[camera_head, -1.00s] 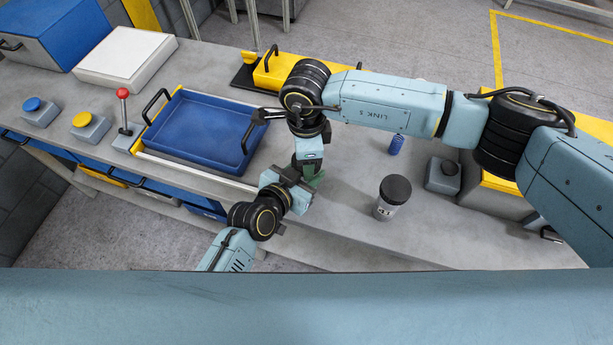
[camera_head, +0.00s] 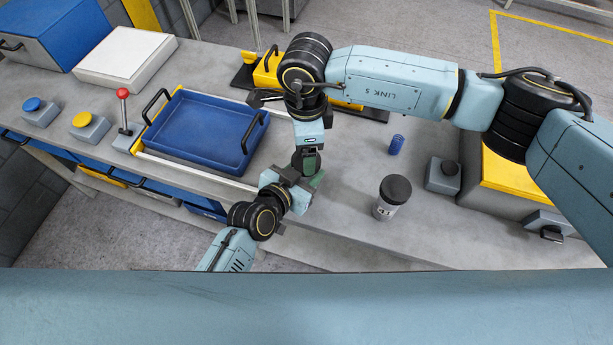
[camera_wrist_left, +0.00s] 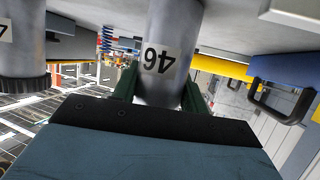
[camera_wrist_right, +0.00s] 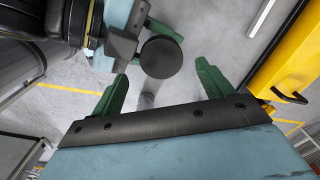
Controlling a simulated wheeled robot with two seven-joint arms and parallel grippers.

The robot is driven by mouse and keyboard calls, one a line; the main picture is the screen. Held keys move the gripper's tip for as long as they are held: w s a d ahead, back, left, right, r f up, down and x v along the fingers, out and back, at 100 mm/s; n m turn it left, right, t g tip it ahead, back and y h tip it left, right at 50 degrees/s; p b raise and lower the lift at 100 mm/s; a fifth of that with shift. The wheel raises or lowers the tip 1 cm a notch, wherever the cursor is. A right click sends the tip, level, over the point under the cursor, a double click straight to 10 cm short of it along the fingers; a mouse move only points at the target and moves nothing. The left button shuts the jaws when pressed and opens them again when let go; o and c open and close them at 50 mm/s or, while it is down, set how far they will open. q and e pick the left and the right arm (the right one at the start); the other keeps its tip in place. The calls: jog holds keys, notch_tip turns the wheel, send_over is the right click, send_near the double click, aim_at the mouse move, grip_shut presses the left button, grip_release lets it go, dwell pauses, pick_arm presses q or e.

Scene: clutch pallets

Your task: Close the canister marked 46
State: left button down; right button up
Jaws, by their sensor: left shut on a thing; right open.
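The grey canister marked 46 (camera_wrist_left: 163,55) stands between the green fingers of my left gripper (camera_wrist_left: 160,85), which is shut on its side. Its label appears upside down in the left wrist view, and its top end is hidden behind the gripper's palm. In the right wrist view a round black lid (camera_wrist_right: 161,57) shows at the left gripper's fingers, apparently on top of this canister. I cannot tell how tightly it sits. My right gripper (camera_wrist_right: 160,72) is open and points down at the lid from above. In the head view the grippers (camera_head: 307,168) overlap and hide the canister.
Another grey canister with a black lid, marked 41 (camera_head: 393,200), stands to the right. A blue spring (camera_head: 396,145) and a grey button box (camera_head: 443,176) are behind it. A blue tray (camera_head: 200,128) with black handles lies left of the grippers. The bench's front edge is close.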

jog(key=shift+c, duration=0.5)
jog(key=r+n, duration=0.1)
jog(key=n, duration=0.2)
jog(key=shift+w+r+n, duration=0.15)
jog(key=shift+r+n, duration=0.2)
jog(key=shift+n, duration=0.05)
jog(key=n, duration=0.1)
jog(key=r+n, duration=0.1)
jog(key=n, duration=0.2)
jog(key=shift+r+n, duration=0.35)
jog(key=shift+n, duration=0.05)
jog(key=shift+f, duration=4)
